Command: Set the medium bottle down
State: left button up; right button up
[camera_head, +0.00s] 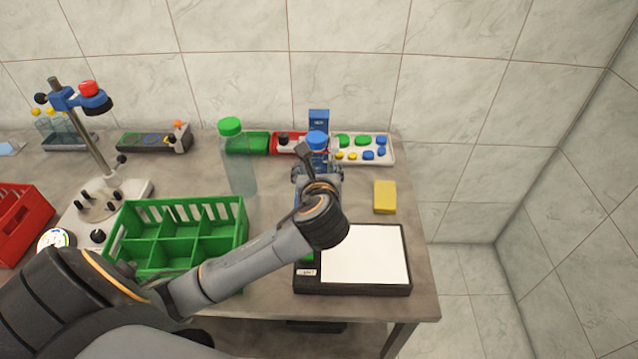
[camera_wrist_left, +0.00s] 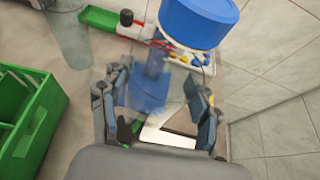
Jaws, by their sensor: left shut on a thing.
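The medium bottle, clear with a blue cap (camera_head: 317,139), stands out above my left gripper (camera_head: 318,173) near the back of the table. My left gripper is shut on its body. In the left wrist view the blue cap (camera_wrist_left: 199,20) is close to the camera, and the see-through body runs down between the two fingers (camera_wrist_left: 158,103). The bottle's base is hidden in the head view by my gripper and arm, so I cannot tell whether it touches the table. My right gripper is not in view.
A tall green-capped bottle (camera_head: 238,165) stands to the left. A green divided crate (camera_head: 243,222) is at front left, a black scale with white plate (camera_head: 365,254) at front right. A yellow sponge (camera_head: 385,197) lies right. A cap tray (camera_head: 388,157) and blue box (camera_head: 319,120) are behind.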

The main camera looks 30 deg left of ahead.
pick_arm(q)
jog(key=w+a+f, duration=0.6)
jog(key=w+f, duration=0.4)
jog(key=f, duration=0.2)
jog(key=shift+w+a+p, duration=0.15)
jog(key=shift+a+p, duration=0.1)
jog(key=shift+p, duration=0.15)
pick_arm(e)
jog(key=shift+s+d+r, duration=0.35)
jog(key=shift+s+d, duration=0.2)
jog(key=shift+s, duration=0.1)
pick_arm(q)
jog(key=shift+f, duration=0.1)
jog(key=o, duration=1.6)
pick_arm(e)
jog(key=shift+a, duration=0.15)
pick_arm(q)
jog(key=v, duration=1.2)
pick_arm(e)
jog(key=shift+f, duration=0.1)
